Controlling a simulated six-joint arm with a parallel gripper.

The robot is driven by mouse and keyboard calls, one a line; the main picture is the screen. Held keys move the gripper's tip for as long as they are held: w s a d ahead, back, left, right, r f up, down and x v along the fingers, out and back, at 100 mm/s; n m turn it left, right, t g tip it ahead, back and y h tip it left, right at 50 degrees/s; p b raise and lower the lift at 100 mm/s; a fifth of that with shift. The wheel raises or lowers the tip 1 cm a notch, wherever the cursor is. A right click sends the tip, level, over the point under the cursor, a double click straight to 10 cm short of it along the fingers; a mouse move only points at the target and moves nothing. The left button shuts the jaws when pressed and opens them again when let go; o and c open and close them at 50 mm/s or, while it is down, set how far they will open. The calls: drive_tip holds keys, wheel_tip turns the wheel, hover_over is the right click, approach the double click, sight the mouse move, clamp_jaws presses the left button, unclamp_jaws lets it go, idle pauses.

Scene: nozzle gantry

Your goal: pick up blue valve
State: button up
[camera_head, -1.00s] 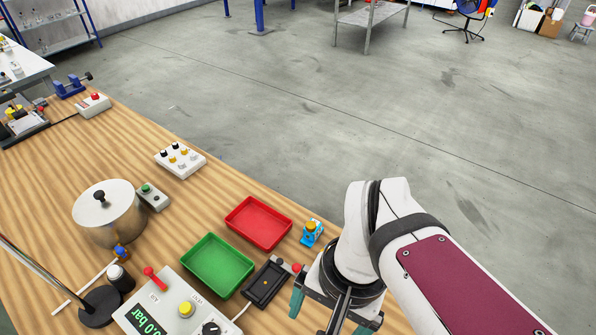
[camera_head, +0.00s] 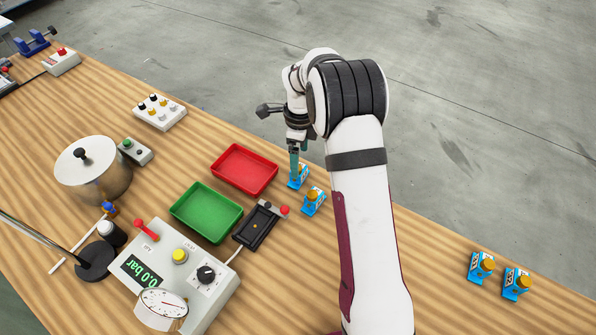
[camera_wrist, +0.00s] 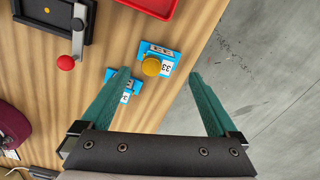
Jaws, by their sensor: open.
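Several small blue valves with round yellow knobs and white labels stand on the wooden table. One blue valve (camera_head: 297,181) is beside the red tray, directly under my gripper (camera_head: 293,164). A second (camera_head: 313,201) stands close by, nearer the black tray. In the wrist view, my gripper (camera_wrist: 160,75) is open, with the first valve (camera_wrist: 165,66) between and beyond its teal fingertips. The second valve (camera_wrist: 124,98) is partly hidden behind the left finger. Two more blue valves (camera_head: 481,267) (camera_head: 516,284) stand at the right. I cannot tell any fingertip contact.
A red tray (camera_head: 272,163), a green tray (camera_head: 176,208) and a black fixture (camera_head: 246,240) with a red knob lie to the left. A control box (camera_head: 212,300) and a metal pot (camera_head: 105,180) stand further left. The table's far edge is close behind the valves.

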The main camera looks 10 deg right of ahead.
wheel_tip(320, 180, down, 5)
drive_tip(key=shift+a+f, duration=0.1)
drive_tip(key=shift+a, duration=0.05)
clamp_jaws()
idle(0.4)
